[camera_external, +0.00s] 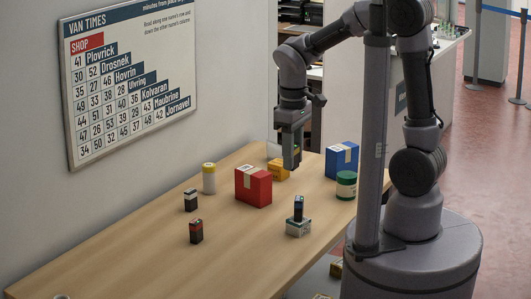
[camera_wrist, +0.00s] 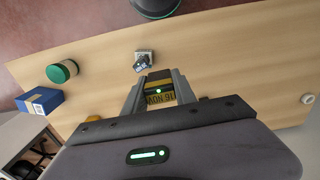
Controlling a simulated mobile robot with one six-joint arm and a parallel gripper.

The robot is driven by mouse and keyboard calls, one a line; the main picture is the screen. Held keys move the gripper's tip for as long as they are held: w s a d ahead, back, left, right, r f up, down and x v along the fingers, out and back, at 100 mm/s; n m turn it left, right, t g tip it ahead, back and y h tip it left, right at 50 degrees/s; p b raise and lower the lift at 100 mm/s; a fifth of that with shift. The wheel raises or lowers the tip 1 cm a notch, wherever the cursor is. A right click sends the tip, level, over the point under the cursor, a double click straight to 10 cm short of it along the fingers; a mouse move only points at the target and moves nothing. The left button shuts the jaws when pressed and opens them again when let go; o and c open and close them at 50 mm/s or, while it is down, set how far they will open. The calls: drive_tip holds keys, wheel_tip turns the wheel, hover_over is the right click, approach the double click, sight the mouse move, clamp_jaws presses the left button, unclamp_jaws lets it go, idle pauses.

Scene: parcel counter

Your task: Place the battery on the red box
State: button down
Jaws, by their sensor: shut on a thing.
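My gripper (camera_external: 291,163) hangs over the far part of the table, pointing down. In the wrist view its fingers (camera_wrist: 159,95) are shut on a small yellow-and-dark block (camera_wrist: 160,97) with lettering. I cannot tell for sure whether this block is the battery. The red box (camera_external: 253,187) stands on the table, left of and nearer than my gripper, with a pale label on it; I cannot make it out in the wrist view. Two small dark blocks stand to the left, one with a red part (camera_external: 196,231) and one with a whitish part (camera_external: 191,200).
A yellow box (camera_external: 278,171) sits close by my gripper. A blue box (camera_external: 342,161) and green cylinder (camera_external: 346,185) stand right. A dark item (camera_external: 298,207) stands on a small white box (camera_external: 298,228). A yellow-topped white cylinder (camera_external: 209,179) is left. The table's near left is mostly clear.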

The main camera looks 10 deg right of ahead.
drive_tip(key=w+d+p, duration=0.4)
drive_tip(key=w+p, duration=0.6)
drive_tip(key=w, duration=0.1)
drive_tip(key=b, duration=0.1)
hover_over(253, 171)
wheel_tip(253, 171, down, 7)
drive_tip(key=shift+w+f, duration=0.1)
drive_tip(key=shift+w, duration=0.05)
wheel_tip(253, 171, down, 4)
drive_tip(key=shift+r+b, duration=0.25)
drive_tip(key=shift+b, duration=0.25)
drive_tip(key=shift+f, duration=0.1)
drive_tip(key=c, duration=1)
unclamp_jaws()
